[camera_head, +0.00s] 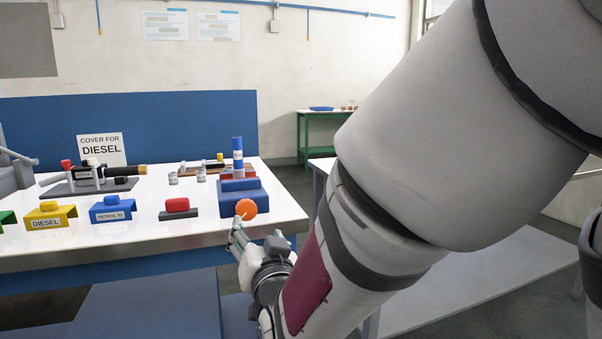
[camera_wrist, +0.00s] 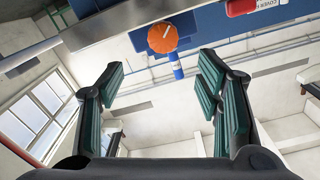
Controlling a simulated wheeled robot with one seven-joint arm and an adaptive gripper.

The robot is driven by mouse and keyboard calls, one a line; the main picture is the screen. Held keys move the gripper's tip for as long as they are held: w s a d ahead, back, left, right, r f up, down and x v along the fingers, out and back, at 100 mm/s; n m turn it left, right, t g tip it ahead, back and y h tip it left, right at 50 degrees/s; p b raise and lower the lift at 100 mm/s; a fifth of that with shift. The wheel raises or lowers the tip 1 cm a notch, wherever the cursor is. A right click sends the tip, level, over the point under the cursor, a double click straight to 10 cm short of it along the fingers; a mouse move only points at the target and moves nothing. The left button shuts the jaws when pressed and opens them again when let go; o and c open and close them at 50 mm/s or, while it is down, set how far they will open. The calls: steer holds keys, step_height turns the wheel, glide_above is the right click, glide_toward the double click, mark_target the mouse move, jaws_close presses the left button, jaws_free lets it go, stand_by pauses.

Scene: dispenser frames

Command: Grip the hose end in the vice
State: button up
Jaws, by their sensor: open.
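A blue vice-like block (camera_head: 232,200) sits at the right end of the white bench. A round orange knob (camera_head: 246,209) is at its front; the knob also shows in the wrist view (camera_wrist: 162,38). A blue cylinder with a white band (camera_head: 238,158) stands upright behind the block. A black cylindrical piece with a brass-coloured end (camera_head: 128,170) lies on a grey plate at the left; I cannot tell whether it is the hose end. My gripper (camera_head: 257,240) is open and empty just off the bench's front edge, below the knob. Its fingers are spread apart in the wrist view (camera_wrist: 160,90).
Yellow DIESEL (camera_head: 48,216), blue PETROL (camera_head: 112,210) and red-topped (camera_head: 178,207) pieces line the bench front. A COVER FOR DIESEL sign (camera_head: 102,150) stands behind. A green table (camera_head: 318,113) is at the back.

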mark_target(247, 212)
steer(key=x, duration=0.3)
steer(key=b+x, duration=0.1)
steer(key=x, duration=0.6)
steer(key=shift+a+f+b, duration=0.3)
steer(key=shift+b, duration=0.1)
steer(key=shift+w+a+n+p, duration=0.15)
steer(key=shift+n+p, duration=0.15)
steer(key=shift+p, duration=0.3)
steer(key=shift+r+n+p, duration=0.2)
steer(key=shift+n+p, duration=0.1)
steer(key=shift+p, duration=0.2)
steer(key=shift+s+f, duration=0.1)
steer(key=shift+s, duration=0.35)
steer(key=d+p+v, duration=0.1)
steer(key=v, duration=1.2)
steer(key=s+d+r+g+p, duration=0.3)
steer(key=s+d+r+p, duration=0.1)
steer(key=r+p, duration=0.5)
steer(key=s+d+r+g+h+p, duration=0.1)
steer(key=s+d+r+g+p, duration=0.2)
steer(key=r+p, duration=0.6)
steer(key=s+d+r, duration=0.1)
steer(key=s+d, duration=0.1)
steer(key=d, duration=0.1)
steer(key=shift+d+p, duration=0.35)
steer(key=shift+d, duration=0.05)
